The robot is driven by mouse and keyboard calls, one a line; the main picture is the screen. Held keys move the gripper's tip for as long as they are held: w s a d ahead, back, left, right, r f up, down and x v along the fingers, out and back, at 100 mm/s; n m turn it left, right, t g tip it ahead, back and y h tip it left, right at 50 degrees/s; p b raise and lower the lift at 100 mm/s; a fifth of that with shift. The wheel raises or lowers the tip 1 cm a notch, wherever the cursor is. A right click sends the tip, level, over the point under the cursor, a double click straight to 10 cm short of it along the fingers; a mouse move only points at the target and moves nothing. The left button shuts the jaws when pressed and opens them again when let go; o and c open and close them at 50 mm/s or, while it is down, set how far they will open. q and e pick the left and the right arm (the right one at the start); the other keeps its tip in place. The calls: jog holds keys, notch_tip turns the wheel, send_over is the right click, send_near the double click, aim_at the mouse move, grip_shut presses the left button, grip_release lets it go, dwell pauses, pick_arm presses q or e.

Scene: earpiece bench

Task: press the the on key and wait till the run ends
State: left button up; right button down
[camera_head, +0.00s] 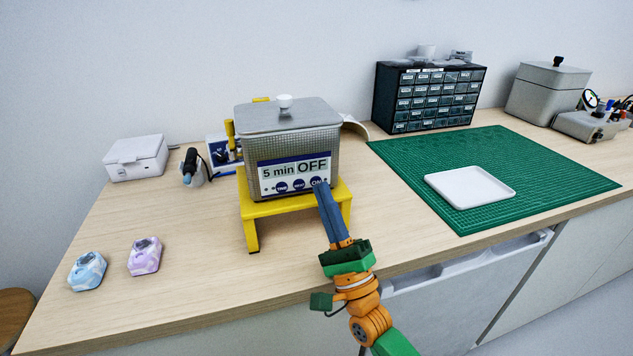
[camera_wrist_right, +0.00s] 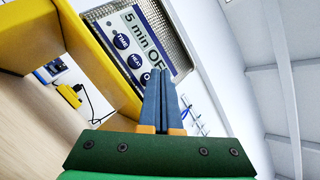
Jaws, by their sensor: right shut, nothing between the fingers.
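The metal cleaner box (camera_head: 291,142) with a lidded top stands on a yellow stand (camera_head: 262,208) in the middle of the bench. Its front panel (camera_head: 280,176) reads "5 min OFF" and has round blue keys marked TIME, HEAT and ON. The ON key (camera_head: 318,182) is at the panel's right, partly covered by my fingertips. My right gripper (camera_head: 321,186) is shut and empty, its blue fingers pointing at that key. In the right wrist view the closed fingers (camera_wrist_right: 166,78) overlap the panel beside the ON key; I cannot tell whether they touch it. My left gripper is not in view.
A green mat (camera_head: 550,180) with a white tray (camera_head: 470,187) lies at the right. A drawer cabinet (camera_head: 430,97) stands behind it. Blue (camera_head: 87,271) and lilac (camera_head: 145,256) earpiece-like items lie at the front left. The bench between them and the stand is clear.

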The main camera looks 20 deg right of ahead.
jog(key=shift+f, duration=0.3)
jog(key=s+p, duration=0.2)
jog(key=s, duration=0.2)
jog(key=shift+s+d+f, duration=0.1)
jog(key=shift+s+d, duration=0.05)
dwell(0.5)
jog(key=shift+s, duration=0.1)
